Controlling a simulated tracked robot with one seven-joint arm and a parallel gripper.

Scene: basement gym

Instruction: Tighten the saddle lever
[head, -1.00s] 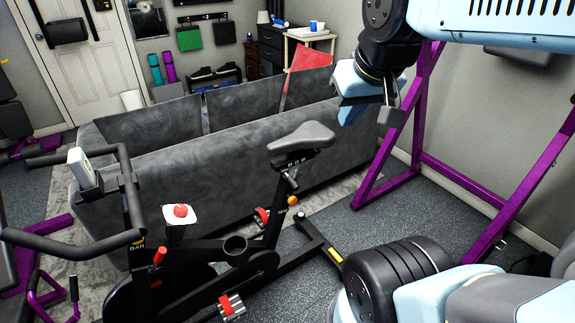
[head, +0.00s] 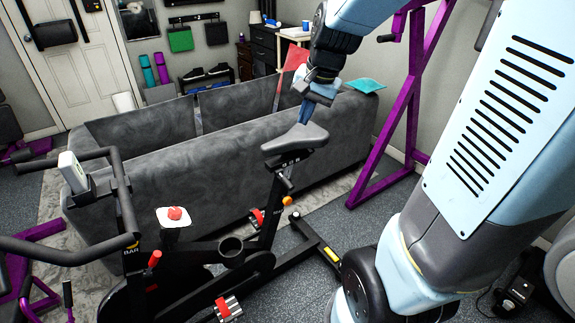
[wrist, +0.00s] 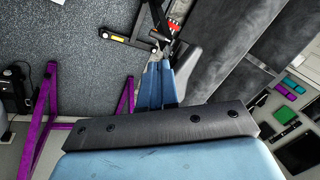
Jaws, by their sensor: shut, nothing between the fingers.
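The exercise bike's grey saddle (head: 295,139) sits on a black post in the head view. Under it, a short lever (head: 285,182) sticks out from the post, with an orange knob (head: 287,201) lower down. My gripper (head: 304,116) is shut and empty, its blue fingers pointing down just above the back of the saddle. I cannot tell whether they touch it. In the wrist view the shut fingers (wrist: 158,70) point toward the bike, beside the grey saddle (wrist: 186,62). The lever is not clear in that view.
A purple rack (head: 392,140) stands to the right. The bike's handlebar (head: 70,256) is at left. Speckled floor lies open between bike and rack.

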